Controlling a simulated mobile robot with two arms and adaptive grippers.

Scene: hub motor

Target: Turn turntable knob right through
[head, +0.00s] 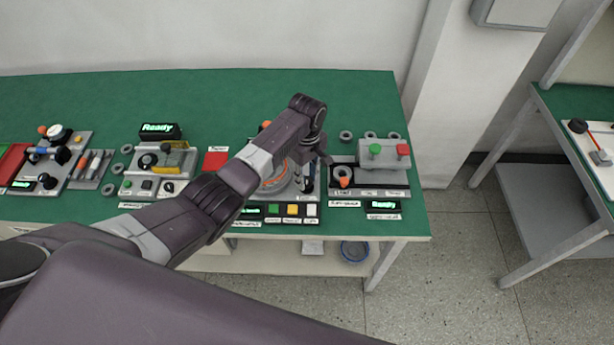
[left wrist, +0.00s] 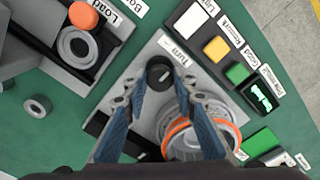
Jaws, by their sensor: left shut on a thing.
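The turntable knob (left wrist: 160,73) is a small round black knob on a grey plate, beside a label reading "Turn" in the left wrist view. My left gripper (left wrist: 161,82) is shut on it, with one blue-grey finger on each side. A pale line shows on the knob's top. The turntable (left wrist: 200,138), round and grey with an orange ring, sits just beside the right finger and is partly covered by it. In the head view my left gripper (head: 318,158) reaches down over this station, and the arm hides much of the turntable (head: 273,182). My right gripper is not in view.
White, yellow and green buttons (left wrist: 216,48) and a lit green display (left wrist: 261,95) lie beside the plate. A grey load fixture (left wrist: 78,45) with an orange-topped part and a loose grey ring (left wrist: 38,107) are on the other side. Other stations stand along the green bench (head: 220,95).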

